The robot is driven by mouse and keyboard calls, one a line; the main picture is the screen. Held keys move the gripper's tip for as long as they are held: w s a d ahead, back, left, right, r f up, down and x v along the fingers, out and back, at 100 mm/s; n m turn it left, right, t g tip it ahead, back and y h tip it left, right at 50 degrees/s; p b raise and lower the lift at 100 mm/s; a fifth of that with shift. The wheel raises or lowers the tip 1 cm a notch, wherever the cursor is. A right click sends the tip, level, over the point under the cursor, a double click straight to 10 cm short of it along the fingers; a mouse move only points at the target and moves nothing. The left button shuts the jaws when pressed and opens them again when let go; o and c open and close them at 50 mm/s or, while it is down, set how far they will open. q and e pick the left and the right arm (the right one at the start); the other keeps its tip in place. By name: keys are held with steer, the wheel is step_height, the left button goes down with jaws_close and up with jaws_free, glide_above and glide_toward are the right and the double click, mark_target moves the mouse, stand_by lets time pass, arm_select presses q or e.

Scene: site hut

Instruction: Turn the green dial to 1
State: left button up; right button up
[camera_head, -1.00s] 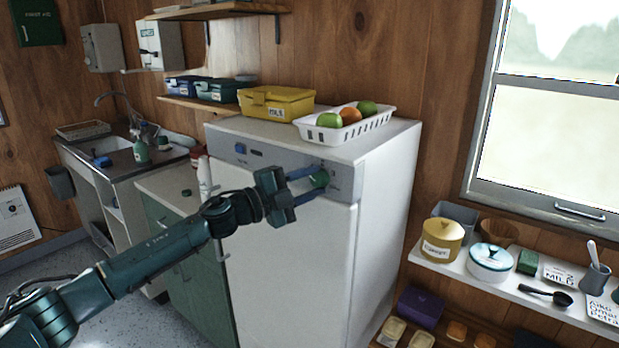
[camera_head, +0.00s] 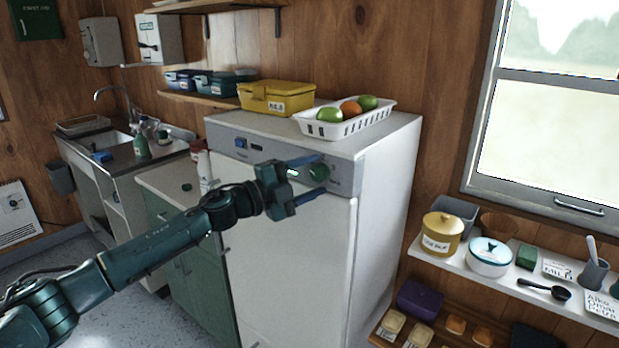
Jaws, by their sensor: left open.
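The green dial (camera_head: 319,172) is on the right part of the grey control panel (camera_head: 277,160) at the top front of the white appliance (camera_head: 290,260). Small marks around the dial are too small to read. My left gripper (camera_head: 320,175) is open, with one blue finger above the dial and the other below it. I cannot tell whether the fingers touch the dial. A small light shows on the panel just left of the dial, beside the gripper body. My right gripper is not in view.
A blue knob (camera_head: 240,143) is on the panel's left. A yellow box (camera_head: 276,98) and a white basket of fruit (camera_head: 345,124) stand on top of the appliance. A white shelf (camera_head: 510,278) with pots is at the right. A sink (camera_head: 110,141) is at the left.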

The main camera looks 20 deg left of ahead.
arm_select(q)
steer(key=shift+s+a, duration=0.1)
steer(key=b+v, duration=0.5)
steer(key=v, duration=0.8)
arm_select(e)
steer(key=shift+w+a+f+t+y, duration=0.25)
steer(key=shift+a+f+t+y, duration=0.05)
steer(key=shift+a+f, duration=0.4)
